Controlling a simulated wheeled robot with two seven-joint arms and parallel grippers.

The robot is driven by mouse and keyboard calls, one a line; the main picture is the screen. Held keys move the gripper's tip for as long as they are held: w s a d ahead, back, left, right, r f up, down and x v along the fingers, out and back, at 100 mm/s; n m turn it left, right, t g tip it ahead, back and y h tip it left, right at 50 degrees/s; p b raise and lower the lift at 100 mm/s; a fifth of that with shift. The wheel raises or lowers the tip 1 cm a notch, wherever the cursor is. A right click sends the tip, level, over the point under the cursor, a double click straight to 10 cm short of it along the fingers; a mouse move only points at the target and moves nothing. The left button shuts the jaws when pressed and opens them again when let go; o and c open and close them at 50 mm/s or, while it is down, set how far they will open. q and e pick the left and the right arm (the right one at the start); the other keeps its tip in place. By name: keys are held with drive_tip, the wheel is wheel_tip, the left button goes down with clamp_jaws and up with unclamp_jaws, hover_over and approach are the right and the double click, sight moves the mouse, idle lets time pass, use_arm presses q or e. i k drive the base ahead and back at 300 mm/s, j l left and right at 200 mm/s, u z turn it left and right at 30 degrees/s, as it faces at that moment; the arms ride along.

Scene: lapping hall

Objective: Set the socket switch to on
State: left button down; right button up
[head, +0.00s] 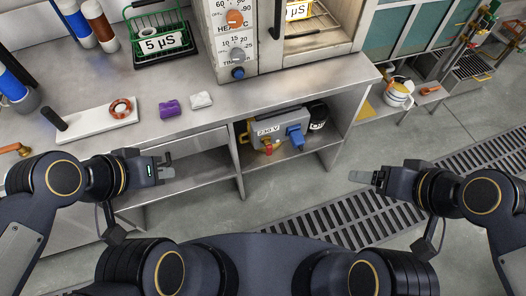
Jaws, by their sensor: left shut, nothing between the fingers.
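A grey socket box (279,130) labelled "230 V" sits on the shelf under the steel bench, at the picture's centre. A blue plug or connector (297,136) is on its right front. A small red and yellow part (267,146) is at its lower front; whether this is the switch, and its setting, I cannot tell. My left gripper (165,167) is shut and empty, left of the box and apart from it, in front of the bench. My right gripper (362,177) is to the right of the box, over the floor; its finger opening cannot be made out.
The bench (200,125) has an oven (262,35), a green basket (157,45), a purple block (169,108) and a white board (97,121). A dark cylinder (317,115) stands beside the box. Shelf panels flank the compartment. A floor grating (350,215) lies in front.

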sight(268, 147)
drive_tip(key=j+z, duration=0.3)
drive_tip(key=z, duration=0.2)
drive_tip(key=j+z, duration=0.3)
drive_tip(key=z, duration=0.2)
